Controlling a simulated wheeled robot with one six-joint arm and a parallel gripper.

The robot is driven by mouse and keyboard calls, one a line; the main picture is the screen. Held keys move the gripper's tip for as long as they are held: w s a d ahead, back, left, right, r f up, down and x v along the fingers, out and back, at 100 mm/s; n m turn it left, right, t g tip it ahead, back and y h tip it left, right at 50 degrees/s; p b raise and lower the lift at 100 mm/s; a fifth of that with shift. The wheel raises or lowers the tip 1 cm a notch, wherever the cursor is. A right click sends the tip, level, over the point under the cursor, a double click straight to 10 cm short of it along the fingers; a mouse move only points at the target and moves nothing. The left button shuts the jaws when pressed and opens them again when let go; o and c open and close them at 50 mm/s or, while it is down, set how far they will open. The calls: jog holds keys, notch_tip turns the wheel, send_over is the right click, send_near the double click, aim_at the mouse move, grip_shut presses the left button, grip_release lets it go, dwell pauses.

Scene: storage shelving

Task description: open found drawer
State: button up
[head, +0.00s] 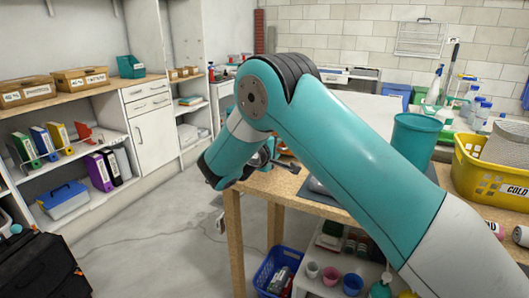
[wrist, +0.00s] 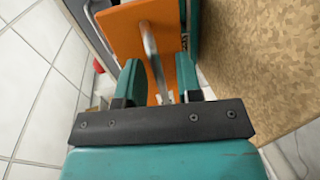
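An orange drawer front (wrist: 160,28) with a curved metal bar handle (wrist: 152,60) shows in the wrist view, directly ahead of my gripper. My gripper (wrist: 158,78) has its two teal fingers apart, with the lower part of the handle seen between them. I cannot tell whether the fingers touch it. The drawer looks shut or nearly so, but its edges are partly out of view. In the head view the orange front is not seen, and my arm hides most of the gripper. Other white drawers (head: 147,96) are in the cabinet at left, closed.
A wooden worktop (wrist: 250,60) lies close on the right of the gripper. A second metal handle (wrist: 97,28) is at left. In the head view, the bench carries a teal bin (head: 412,140) and a yellow basket (head: 492,172). The floor (head: 150,235) at left is mostly clear.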

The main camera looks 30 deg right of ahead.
jog(key=v, duration=1.7)
jog(key=shift+b, duration=0.45)
jog(key=s+a+r+g+y+p, duration=0.2)
jog(key=s+r+g+y+p, duration=0.1)
jog(key=s, duration=0.7)
jog(key=s+a+r+g+y+p, duration=0.2)
jog(key=s+r+g+y+p, duration=0.1)
jog(key=s+r+y, duration=0.3)
jog(key=s+a+r+g+y+p, duration=0.2)
jog(key=s+r+y+p, duration=0.3)
jog(key=s, duration=0.9)
jog(key=shift+r+m+g+y, duration=0.25)
jog(key=shift+g+y, duration=0.55)
jog(key=shift+y, duration=0.4)
